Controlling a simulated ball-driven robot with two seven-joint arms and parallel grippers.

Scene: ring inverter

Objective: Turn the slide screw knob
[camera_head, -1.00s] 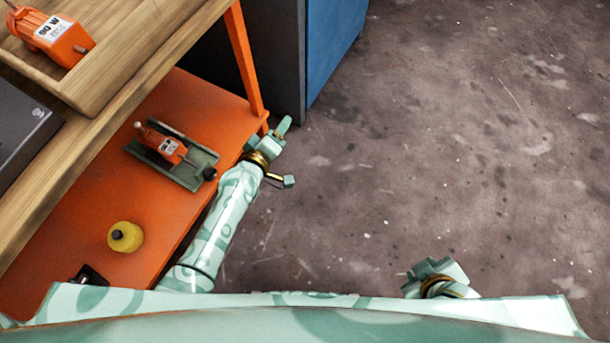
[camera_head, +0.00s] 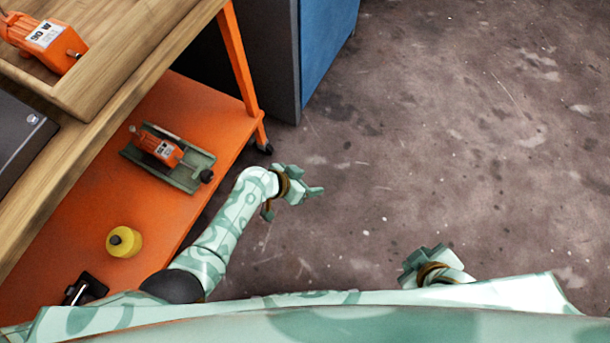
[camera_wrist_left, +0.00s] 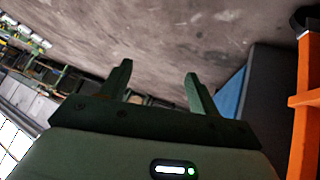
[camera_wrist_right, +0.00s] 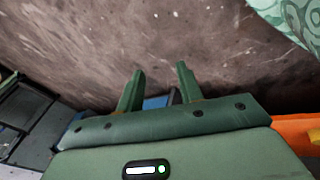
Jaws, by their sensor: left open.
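The slide screw unit (camera_head: 172,157) sits on the orange lower shelf. It has a green base and an orange motor block, and its black knob (camera_head: 206,176) is at the right end, close to the shelf edge. My left gripper (camera_head: 302,186) is over the floor, to the right of the knob and apart from it. The left wrist view shows its two fingers (camera_wrist_left: 158,74) spread and empty. My right gripper (camera_head: 430,262) is low on the right, near my body and far from the knob. Its fingers (camera_wrist_right: 159,76) stand apart with nothing held between them.
The wooden table top (camera_head: 105,85) overhangs the orange shelf (camera_head: 75,205). A yellow round object (camera_head: 124,241) and a black item (camera_head: 86,288) are on the shelf. An orange leg (camera_head: 240,70) and a blue cabinet (camera_head: 328,45) stand behind. The floor at right is clear.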

